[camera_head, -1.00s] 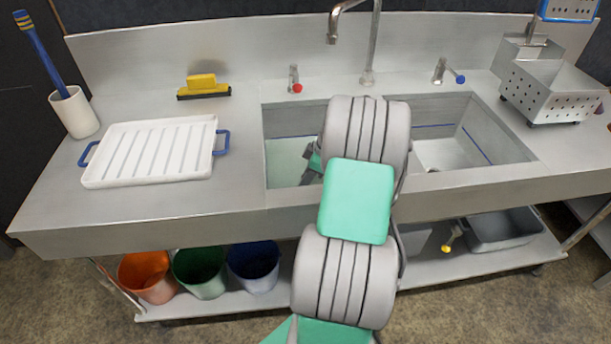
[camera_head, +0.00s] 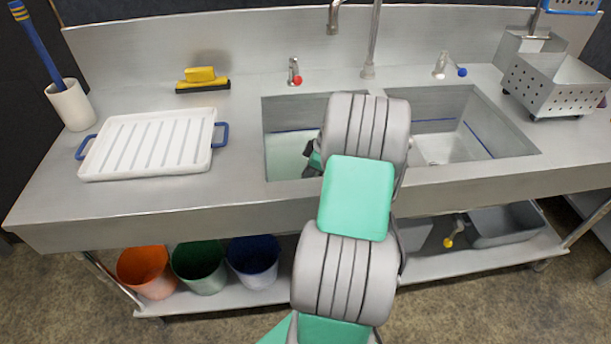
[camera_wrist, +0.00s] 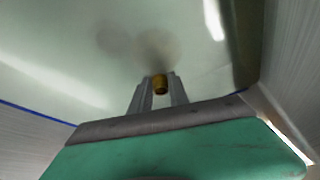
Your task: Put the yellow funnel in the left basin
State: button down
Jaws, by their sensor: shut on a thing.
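My gripper (camera_wrist: 159,90) is shut on a small yellow-brown piece, the visible part of the yellow funnel (camera_wrist: 160,84), in the wrist view. The rest of the funnel is hidden. The gripper points down into the left basin (camera_head: 285,112), above a pale greenish surface that looks like water. I cannot tell whether the funnel touches it. In the head view my arm covers the funnel and the middle of the sink, and only a dark bit of the gripper shows at the arm's left side.
The right basin (camera_head: 462,145) looks empty. A white draining tray (camera_head: 150,145) with blue handles lies left of the sink. A perforated metal box (camera_head: 545,85) stands at the right. Buckets sit below.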

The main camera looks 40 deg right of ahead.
jog(key=c, duration=1.2)
grip_release()
jog(key=shift+o, duration=0.7)
jog(key=o, duration=0.4)
notch_tip(320, 180, up, 34)
jog(key=p, duration=2.4)
jog(key=shift+f, duration=0.15)
